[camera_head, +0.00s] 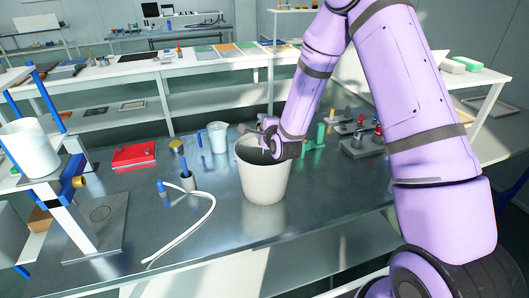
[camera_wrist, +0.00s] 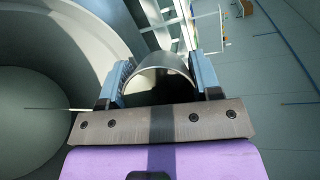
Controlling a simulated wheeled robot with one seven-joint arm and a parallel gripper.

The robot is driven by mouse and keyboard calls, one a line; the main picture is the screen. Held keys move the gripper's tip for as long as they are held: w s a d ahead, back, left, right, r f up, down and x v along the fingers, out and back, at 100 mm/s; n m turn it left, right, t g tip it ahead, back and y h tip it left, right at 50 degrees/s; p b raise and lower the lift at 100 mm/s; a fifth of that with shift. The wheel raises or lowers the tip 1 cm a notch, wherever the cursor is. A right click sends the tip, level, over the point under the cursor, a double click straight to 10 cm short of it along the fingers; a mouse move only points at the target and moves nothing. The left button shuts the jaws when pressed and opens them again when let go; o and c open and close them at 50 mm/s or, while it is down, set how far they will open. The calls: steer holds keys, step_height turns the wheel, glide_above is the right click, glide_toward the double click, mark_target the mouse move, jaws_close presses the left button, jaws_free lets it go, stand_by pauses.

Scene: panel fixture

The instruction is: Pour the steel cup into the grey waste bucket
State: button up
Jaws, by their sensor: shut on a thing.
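The grey waste bucket (camera_head: 264,187) stands upright on the metal bench, its mouth facing up. My gripper (camera_head: 268,133) is at the bucket's rear rim, over the mouth. In the wrist view my gripper (camera_wrist: 160,84) has its blue fingers shut on either side of the steel cup (camera_wrist: 160,72), a curved shiny metal body. The bucket's pale inside wall (camera_wrist: 70,30) fills the left of that view. A thin pale line runs leftward from the gripper across the bucket's inside; I cannot tell what it is. The cup's contents and exact tilt cannot be made out.
A white measuring jug (camera_head: 217,138) with a blue handle stands just behind the bucket at left. A red case (camera_head: 133,156), a white hose (camera_head: 190,228) and a stand with a white vessel (camera_head: 30,147) lie farther left. Metal fixtures (camera_head: 362,142) stand to the right.

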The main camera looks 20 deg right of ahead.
steer(key=shift+s+a+f+t, duration=0.2)
steer(key=shift+s+f+t, duration=0.15)
steer(key=shift+s+t, duration=0.15)
stand_by(0.3)
steer(key=shift+s+r+n+t, duration=0.15)
steer(key=shift+r+n+t, duration=0.25)
steer(key=shift+r+t, duration=0.3)
stand_by(0.5)
steer(key=shift+f+g, duration=0.15)
steer(key=shift+g, duration=0.15)
steer(key=shift+w+d+f+m+g, duration=0.15)
steer(key=shift+w+f+m+g, duration=0.15)
steer(key=shift+w+g, duration=0.35)
steer(key=shift+w+d+r+g, duration=0.2)
steer(key=shift+w+r+g, duration=0.25)
steer(key=shift+w+g, duration=0.1)
steer(key=shift+f+m+g, duration=0.25)
steer(key=shift+m+g, duration=0.05)
steer(key=shift+g, duration=0.1)
